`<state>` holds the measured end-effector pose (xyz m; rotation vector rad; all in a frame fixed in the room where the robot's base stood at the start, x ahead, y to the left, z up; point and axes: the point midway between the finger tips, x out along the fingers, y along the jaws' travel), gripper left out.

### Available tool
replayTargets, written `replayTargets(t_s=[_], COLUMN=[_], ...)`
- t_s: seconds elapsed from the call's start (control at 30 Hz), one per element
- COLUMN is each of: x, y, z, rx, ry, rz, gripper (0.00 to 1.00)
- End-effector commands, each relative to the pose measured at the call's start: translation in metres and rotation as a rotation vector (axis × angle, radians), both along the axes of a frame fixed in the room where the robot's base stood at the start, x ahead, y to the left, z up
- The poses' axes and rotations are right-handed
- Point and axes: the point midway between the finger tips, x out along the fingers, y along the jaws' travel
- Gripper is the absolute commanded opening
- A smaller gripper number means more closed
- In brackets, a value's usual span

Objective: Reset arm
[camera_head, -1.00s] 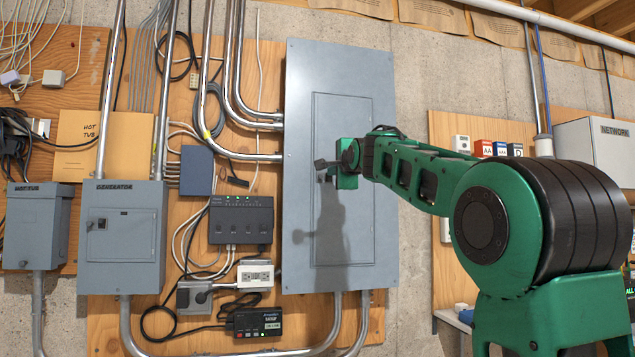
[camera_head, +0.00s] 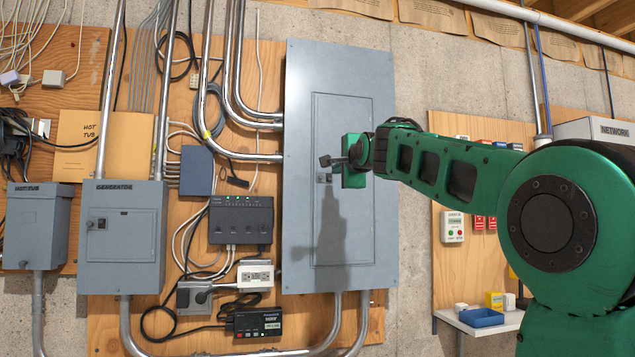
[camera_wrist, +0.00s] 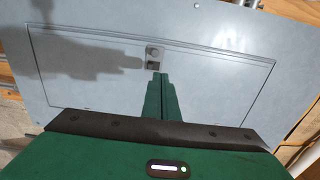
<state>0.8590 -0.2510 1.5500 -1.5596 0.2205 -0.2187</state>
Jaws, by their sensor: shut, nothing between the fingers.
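My gripper (camera_head: 326,161) is in front of the tall grey breaker panel (camera_head: 299,240), near the middle of its closed inner door. In the wrist view my gripper's fingers (camera_wrist: 161,80) are together and empty, pointing towards the door latch (camera_wrist: 153,54). The grey panel (camera_wrist: 215,28) fills most of that view. I cannot tell the exact gap between fingertips and latch. The arm's shadow falls on the panel door below and left of the gripper.
A grey generator box (camera_head: 124,250) and a hot tub box (camera_head: 37,225) hang at left. Metal conduits (camera_head: 240,75) run above. At right are a network box (camera_head: 590,130), a small control box (camera_head: 452,227), and a shelf with a blue bin (camera_head: 481,317).

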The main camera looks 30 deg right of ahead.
Motion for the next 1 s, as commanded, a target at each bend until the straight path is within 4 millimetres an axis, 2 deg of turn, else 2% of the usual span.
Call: replayTargets(t_s=[0.27,0.37,0.43,0.57,0.6,0.67,0.8,0.87,1.0], x=[0.0,-0.003,-0.009,-0.03,-0.039,-0.055,-0.098,-0.119,-0.174], y=[0.0,-0.003,-0.007,-0.017,-0.019,-0.022,-0.022,-0.021,-0.012], z=[-0.001,-0.014,-0.036,-0.105,-0.131,-0.167,-0.249,-0.283,-0.356], rx=[0.0,-0.016,-0.045,-0.132,-0.162,-0.207,-0.302,-0.339,-0.417], ry=[0.002,0.039,0.099,0.291,0.361,0.462,0.692,0.786,0.992], rz=[-0.001,-0.006,-0.013,-0.014,-0.008,0.006,0.069,0.108,0.223], gripper=[0.0,0.0,0.0,0.0,0.0,0.0,0.0,0.0,0.0])
